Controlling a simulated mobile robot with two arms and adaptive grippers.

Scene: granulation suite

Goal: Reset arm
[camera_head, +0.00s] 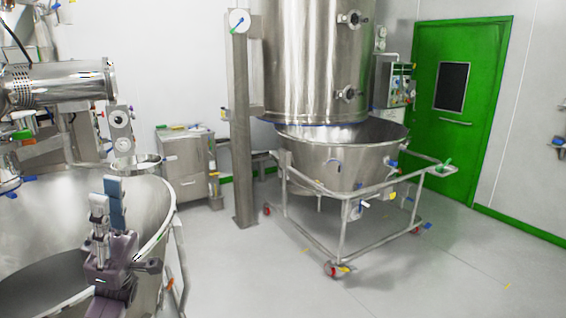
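My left gripper (106,190) is at the lower left of the head view, with its fingers pointing up. A grey finger and a bluish finger stand a little apart, with nothing visible between them, so it looks open. It is in front of the large open steel vessel (155,205), overlapping its rim in the picture; I cannot tell how far apart they are. My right gripper is not in view.
A wheeled steel bowl (335,160) in a tubular frame stands under a tall steel cylinder (312,60), beside a steel column (241,130). A steel cabinet (185,165) is behind. A green door (455,110) is at the right. The floor at front right is mostly clear.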

